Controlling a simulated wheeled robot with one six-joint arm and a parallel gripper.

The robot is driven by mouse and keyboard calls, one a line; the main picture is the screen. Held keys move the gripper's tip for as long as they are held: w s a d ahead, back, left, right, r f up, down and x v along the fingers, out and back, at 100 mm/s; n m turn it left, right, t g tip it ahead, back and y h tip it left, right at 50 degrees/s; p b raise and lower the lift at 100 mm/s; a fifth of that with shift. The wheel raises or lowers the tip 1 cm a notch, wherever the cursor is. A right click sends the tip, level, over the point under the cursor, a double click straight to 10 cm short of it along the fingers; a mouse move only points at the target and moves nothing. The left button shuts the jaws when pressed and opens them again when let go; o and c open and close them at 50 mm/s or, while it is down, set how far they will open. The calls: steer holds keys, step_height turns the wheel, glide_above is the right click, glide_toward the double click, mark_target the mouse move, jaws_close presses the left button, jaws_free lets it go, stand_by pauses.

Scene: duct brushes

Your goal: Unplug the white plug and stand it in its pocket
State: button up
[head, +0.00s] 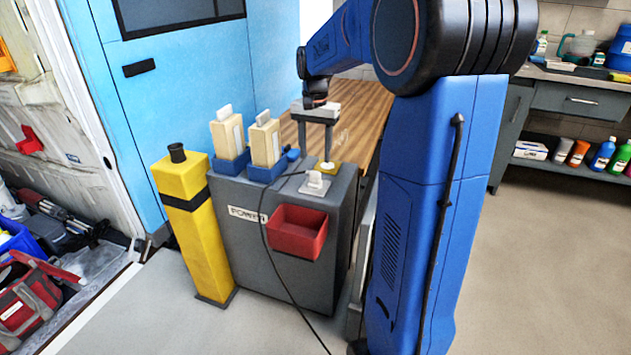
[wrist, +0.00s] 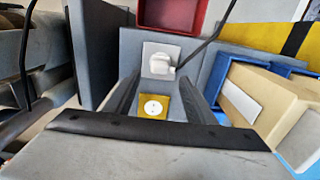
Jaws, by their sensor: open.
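The white plug (head: 315,181) sits upright on a pale plate on top of the grey power cabinet (head: 236,232), with a black cable running from it. The plug also shows in the wrist view (wrist: 160,64), just beyond my fingertips. My gripper (head: 315,153) points down above the cabinet top, open and empty; in the wrist view its fingers (wrist: 162,80) stand either side of a yellow square with a white round piece (wrist: 153,107). The plug is outside the fingers. Blue holders (head: 266,171) stand to the left; I cannot tell which is the plug's pocket.
Two beige blocks (head: 228,137) with white tops stand in the blue holders. A red bin (head: 297,233) hangs on the cabinet front, where the cable hangs down to the floor. A yellow post (head: 190,235) stands left. A wooden top (head: 362,118) lies behind.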

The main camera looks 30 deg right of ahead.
mark_target(315, 172)
steer(key=shift+f, duration=0.1)
steer(key=shift+f, duration=4.4)
jaws_close()
steer(key=shift+r, duration=0.3)
steer(key=shift+r, duration=2.7)
steer(key=shift+r, duration=0.1)
